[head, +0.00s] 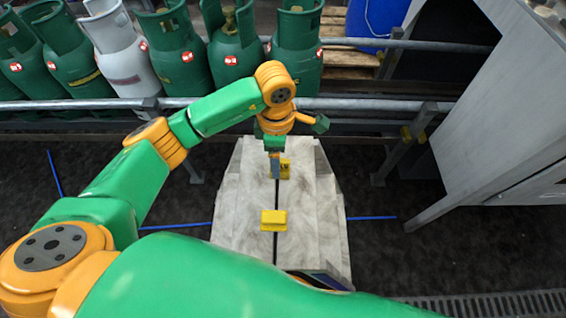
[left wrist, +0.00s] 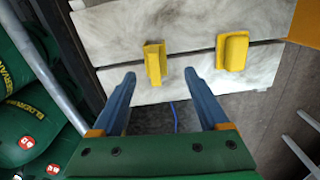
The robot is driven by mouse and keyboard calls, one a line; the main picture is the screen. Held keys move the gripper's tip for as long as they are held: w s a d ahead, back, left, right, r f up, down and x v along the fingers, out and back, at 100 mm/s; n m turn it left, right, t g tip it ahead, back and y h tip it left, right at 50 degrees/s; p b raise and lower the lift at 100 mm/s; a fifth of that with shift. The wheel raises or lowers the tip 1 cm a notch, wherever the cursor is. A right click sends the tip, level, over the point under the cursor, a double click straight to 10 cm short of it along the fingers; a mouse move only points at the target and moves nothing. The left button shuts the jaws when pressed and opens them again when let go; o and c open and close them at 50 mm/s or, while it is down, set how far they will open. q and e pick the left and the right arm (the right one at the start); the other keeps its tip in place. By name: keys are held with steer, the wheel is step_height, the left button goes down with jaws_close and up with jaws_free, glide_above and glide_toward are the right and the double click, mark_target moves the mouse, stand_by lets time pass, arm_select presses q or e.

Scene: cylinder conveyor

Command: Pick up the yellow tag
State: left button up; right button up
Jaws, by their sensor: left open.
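Two yellow tags are on the pale marbled table (head: 311,225). The near yellow tag (head: 273,220) lies in the middle of the table, clear of the gripper; it also shows in the left wrist view (left wrist: 232,51). The far yellow tag (head: 285,168) is partly hidden behind my left gripper (head: 275,170) in the head view. In the left wrist view, my left gripper (left wrist: 147,75) is open and empty. Its two blue-grey fingers point toward the far tag (left wrist: 154,62), which shows just beyond the fingertips, between them. My right gripper is not in view.
Green and white gas cylinders (head: 118,55) stand behind a metal rail (head: 75,104) at the back. A grey metal cabinet (head: 500,120) stands at the right. A dark slot runs along the table.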

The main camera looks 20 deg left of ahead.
arm_select(q)
steer(key=f, duration=0.6)
steer(key=shift+w+d+f, duration=0.15)
steer(key=shift+w, duration=0.2)
jaws_close()
